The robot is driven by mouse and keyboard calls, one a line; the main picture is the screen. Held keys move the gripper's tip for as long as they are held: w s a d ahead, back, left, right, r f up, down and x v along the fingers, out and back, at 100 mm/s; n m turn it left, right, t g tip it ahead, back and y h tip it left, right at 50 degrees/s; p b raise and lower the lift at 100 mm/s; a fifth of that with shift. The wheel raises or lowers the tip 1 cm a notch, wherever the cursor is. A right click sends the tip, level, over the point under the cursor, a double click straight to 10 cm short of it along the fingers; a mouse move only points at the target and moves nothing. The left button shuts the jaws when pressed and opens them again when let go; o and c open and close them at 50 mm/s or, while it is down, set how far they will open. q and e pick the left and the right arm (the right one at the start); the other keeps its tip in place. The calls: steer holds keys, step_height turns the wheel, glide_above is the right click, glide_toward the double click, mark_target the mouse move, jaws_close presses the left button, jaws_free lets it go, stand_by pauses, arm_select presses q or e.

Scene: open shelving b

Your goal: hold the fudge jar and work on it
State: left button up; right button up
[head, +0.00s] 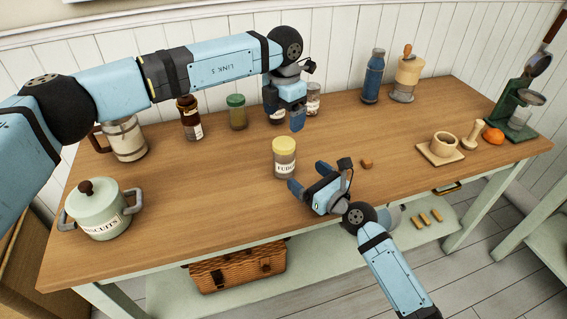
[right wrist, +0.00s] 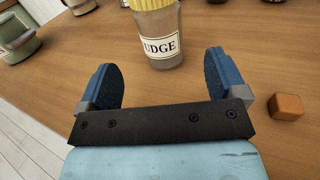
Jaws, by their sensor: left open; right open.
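The fudge jar (head: 285,160) stands upright near the middle of the wooden table, with a yellow lid and a pale label. In the right wrist view the jar (right wrist: 158,28) stands just beyond and between my open fingertips, its top cut off by the frame. My right gripper (head: 308,176) is open and empty, low over the table, at the jar's near right side. It also shows in the right wrist view (right wrist: 165,82). My left gripper (head: 297,117) is open above the table behind the jar, in front of some back-row jars, which it partly hides.
A small brown cube (head: 367,163) lies right of my right gripper. The biscuits pot (head: 98,212) stands at the left front, a tankard (head: 125,140) behind it. A brown bottle (head: 189,118), a green-lidded jar (head: 236,113) and a blue bottle (head: 373,78) line the back. A mortar (head: 444,146) sits right.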

mark_target(291, 163)
steer(key=x, duration=0.9)
steer(key=shift+w+a, duration=0.2)
steer(key=shift+w, duration=0.05)
